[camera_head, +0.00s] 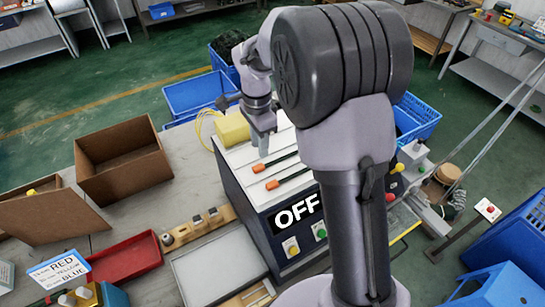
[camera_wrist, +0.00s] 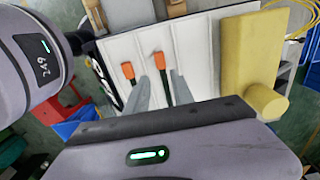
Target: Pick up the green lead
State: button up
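No lead that is clearly green shows in either view. Two leads with orange ends and dark bodies lie side by side on the white top of the OFF machine. In the head view they are the front lead (camera_head: 286,180) and the rear lead (camera_head: 275,163). The wrist view shows a left orange end (camera_wrist: 128,71) and a right orange end (camera_wrist: 160,61). My gripper (camera_head: 263,150) points down over the white top. In the wrist view its two grey fingers (camera_wrist: 154,82) are apart and appear empty. The fingers and gripper body hide part of the leads.
The machine (camera_head: 262,215) has an OFF sign and buttons. A yellow block (camera_head: 231,127) with a yellow cable stands at its back left. An open brown box (camera_head: 120,180), red tray (camera_head: 125,258) and grey tray (camera_head: 215,270) are on the table. Blue crates (camera_head: 196,93) stand behind.

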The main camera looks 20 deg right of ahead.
aim_at(263, 164)
notch_tip(263, 164, down, 2)
jog(key=shift+w+f, duration=0.1)
jog(key=f, duration=0.6)
jog(key=shift+w+d+b, duration=0.1)
jog(key=shift+d+b, duration=0.25)
jog(key=shift+b, duration=0.05)
jog(key=shift+r, duration=0.15)
jog(key=shift+c, duration=1.1)
grip_shut()
